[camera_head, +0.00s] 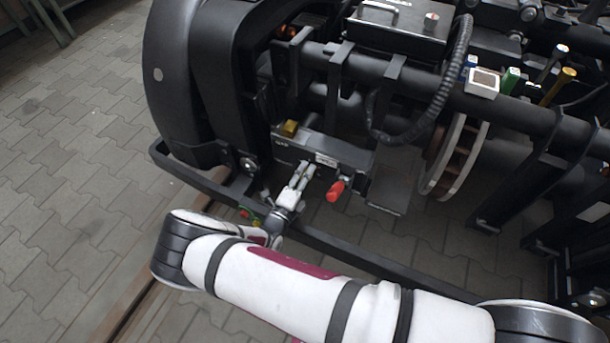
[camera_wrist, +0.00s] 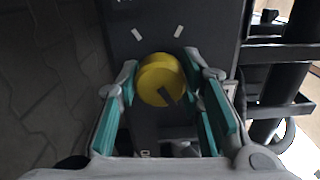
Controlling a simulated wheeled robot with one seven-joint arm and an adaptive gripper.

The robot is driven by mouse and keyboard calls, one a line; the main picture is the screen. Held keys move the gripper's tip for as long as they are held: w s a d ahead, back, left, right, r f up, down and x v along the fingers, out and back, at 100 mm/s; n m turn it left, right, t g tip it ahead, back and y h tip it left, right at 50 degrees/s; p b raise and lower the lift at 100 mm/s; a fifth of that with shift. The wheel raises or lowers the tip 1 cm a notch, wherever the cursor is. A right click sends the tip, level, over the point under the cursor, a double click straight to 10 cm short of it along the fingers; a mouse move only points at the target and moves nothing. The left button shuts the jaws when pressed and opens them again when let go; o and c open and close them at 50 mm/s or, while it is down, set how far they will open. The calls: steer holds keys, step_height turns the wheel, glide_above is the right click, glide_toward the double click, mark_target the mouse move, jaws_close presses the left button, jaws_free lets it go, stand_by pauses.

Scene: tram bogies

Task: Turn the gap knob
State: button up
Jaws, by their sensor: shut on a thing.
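The gap knob (camera_wrist: 160,72) is a round yellow knob on a dark panel (camera_wrist: 200,18), seen in the wrist view. A dark mark on its face points toward the lower right. Two white ticks stand on the panel above it. My gripper (camera_wrist: 161,78) has its teal-padded fingers on either side of the knob, shut on it. In the head view my gripper (camera_head: 305,170) reaches the front of the dark box (camera_head: 345,152) under the bogie frame. I cannot make out the held knob there.
A red handle (camera_head: 336,190) sticks out just right of my gripper. A yellow block (camera_head: 290,128) sits on the box's upper left. A dark rail (camera_head: 350,250) runs below, and a large black wheel cover (camera_head: 185,80) stands left. The paved floor at left is clear.

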steer(key=shift+d, duration=0.1)
stand_by(0.3)
steer(key=o, duration=1.2)
steer(key=shift+c, duration=0.2)
steer(key=v, duration=1.2)
steer(key=shift+r, duration=0.1)
